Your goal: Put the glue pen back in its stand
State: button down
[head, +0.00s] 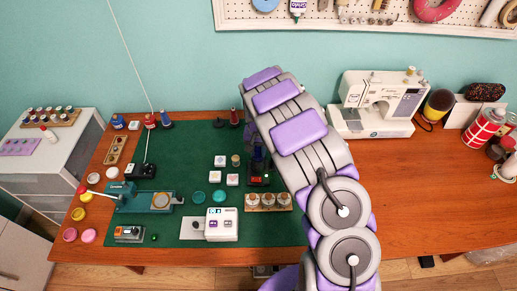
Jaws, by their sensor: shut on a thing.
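My arm (300,130) reaches from the bottom right up over the middle of the work table. My gripper cannot be made out; the arm's own links cover that area. A dark upright thing (258,158) shows at the arm's left edge, above a small black base (260,181) with a red spot on it. It is partly hidden and too small to tell whether it is the glue pen, its stand or something else. I cannot make out the glue pen clearly anywhere.
The green mat (185,210) holds a teal press (146,198), white blocks (215,177), a white box (221,224) and a wooden rack of jars (268,201). A sewing machine (380,103) stands at the back right. The table's right front (430,195) is clear.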

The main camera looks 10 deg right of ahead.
jog(key=shift+a, duration=0.3)
jog(key=c, duration=0.7)
grip_release()
jog(key=shift+d, duration=0.25)
